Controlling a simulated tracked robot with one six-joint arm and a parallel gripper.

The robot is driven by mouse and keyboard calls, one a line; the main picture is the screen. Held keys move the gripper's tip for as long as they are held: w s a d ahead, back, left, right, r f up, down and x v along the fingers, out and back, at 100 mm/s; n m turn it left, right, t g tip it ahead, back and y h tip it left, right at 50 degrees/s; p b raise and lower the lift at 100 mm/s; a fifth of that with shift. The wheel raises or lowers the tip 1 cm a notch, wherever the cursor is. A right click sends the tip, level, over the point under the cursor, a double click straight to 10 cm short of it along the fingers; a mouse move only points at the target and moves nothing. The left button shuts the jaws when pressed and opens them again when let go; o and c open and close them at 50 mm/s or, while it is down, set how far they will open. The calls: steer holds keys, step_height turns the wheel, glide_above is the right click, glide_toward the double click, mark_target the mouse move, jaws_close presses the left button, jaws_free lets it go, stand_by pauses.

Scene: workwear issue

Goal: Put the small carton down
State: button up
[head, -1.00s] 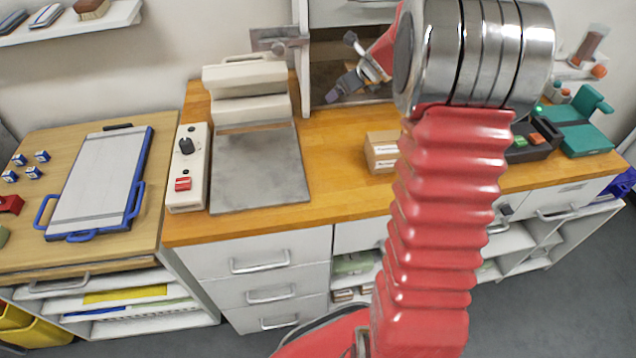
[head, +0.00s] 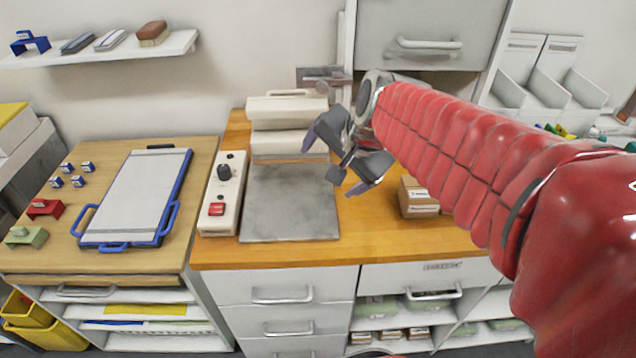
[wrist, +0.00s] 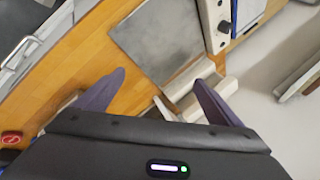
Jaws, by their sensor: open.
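The small carton (head: 418,198), a brown box with a white label, sits upright on the wooden worktop, right of the grey metal plate. My gripper (head: 335,162) is open and empty, in the air left of the carton and near the plate's right edge. It is apart from the carton. In the wrist view my gripper (wrist: 158,78) has its two purple-grey fingers spread, with nothing between them. I cannot make out the carton for sure in that view.
The grey plate (head: 290,203) belongs to a cream press (head: 287,110), with a control box (head: 222,195) at its left. A blue-framed board (head: 135,197) lies on the left table. A grey cabinet (head: 430,35) hangs behind my arm. The worktop in front of the carton is clear.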

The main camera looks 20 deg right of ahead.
steer(key=s+a+f+n+g+h, duration=0.1)
steer(key=s+a+f+n, duration=0.1)
steer(key=s+n, duration=0.9)
steer(key=s+a, duration=0.1)
steer(key=s, duration=0.3)
steer(key=shift+f, duration=0.2)
stand_by(0.5)
